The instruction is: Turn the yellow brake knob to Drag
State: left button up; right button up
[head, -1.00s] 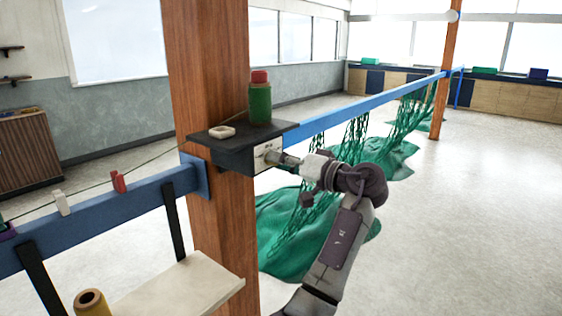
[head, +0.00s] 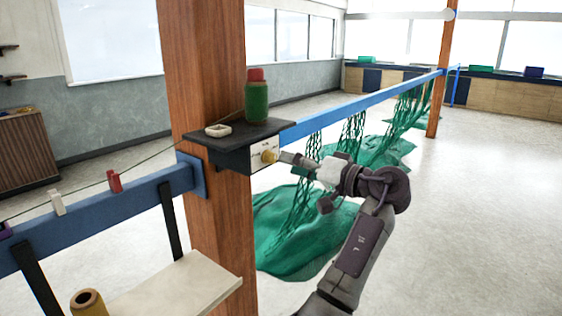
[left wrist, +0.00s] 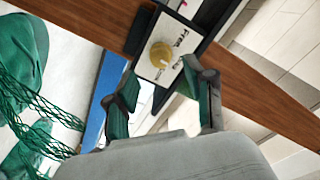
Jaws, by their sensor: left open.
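The yellow brake knob (head: 268,156) sits on a white plate (head: 258,162) on the face of a dark box under the black shelf on the wooden post. In the left wrist view the round knob (left wrist: 161,54) lies ahead of the fingertips, with small dark lettering on the plate that I cannot read surely. Its setting is unclear. My left gripper (head: 287,160) points at the knob from the right, open and empty. In the left wrist view its two green-padded fingers (left wrist: 160,82) stand apart, short of the knob. My right gripper is not in view.
A green bottle with a red cap (head: 257,98) and a small white dish (head: 218,130) stand on the black shelf (head: 245,134). Green nets (head: 300,225) hang from the blue rail (head: 365,98) behind my arm. Open floor lies to the right.

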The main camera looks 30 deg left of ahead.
pick_arm(q)
jog(key=d, duration=0.7)
jog(key=shift+s+d, duration=0.15)
jog(key=shift+s, duration=0.2)
jog(key=shift+r, duration=0.1)
